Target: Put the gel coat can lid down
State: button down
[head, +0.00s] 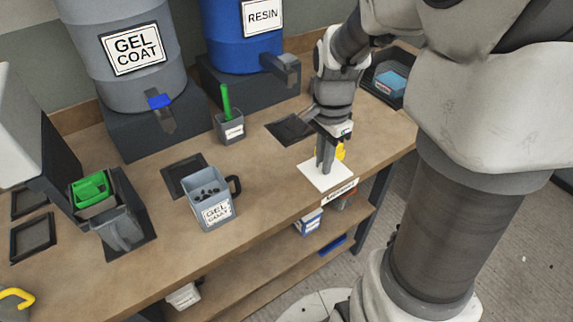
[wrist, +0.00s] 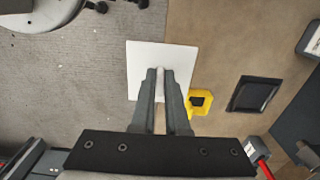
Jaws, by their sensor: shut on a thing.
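My gripper (head: 325,166) points straight down near the front edge of the workbench. Its fingers are shut on the small knob of a flat white square lid (head: 313,174). In the wrist view, my fingertips (wrist: 160,72) meet at the middle of the lid (wrist: 140,60), which appears level. There the lid spans the bench edge, partly against the floor; I cannot tell whether it touches the bench. The grey gel coat can (head: 190,214), with a handle and label, stands open left of my gripper, dark bits showing inside.
A yellow object (head: 341,151) is beside my fingers and also shows in the wrist view (wrist: 193,105). A dark square mat (head: 290,129) lies behind. A grey cup (head: 229,130) holds a green-handled tool. Gel coat (head: 105,85) and resin (head: 232,50) drums stand at the back.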

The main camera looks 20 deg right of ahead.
jog(key=w+a+f, duration=0.2)
jog(key=w, duration=0.1)
jog(key=w+a+f, duration=0.2)
jog(key=w+a, duration=0.1)
jog(key=w+a+f, duration=0.2)
jog(key=w+f, duration=0.1)
jog(key=shift+a, duration=0.15)
jog(key=shift+f+b, duration=0.35)
jog(key=shift+f, duration=1.7)
jog(key=shift+f, duration=0.1)
jog(key=c, duration=0.9)
grip_release()
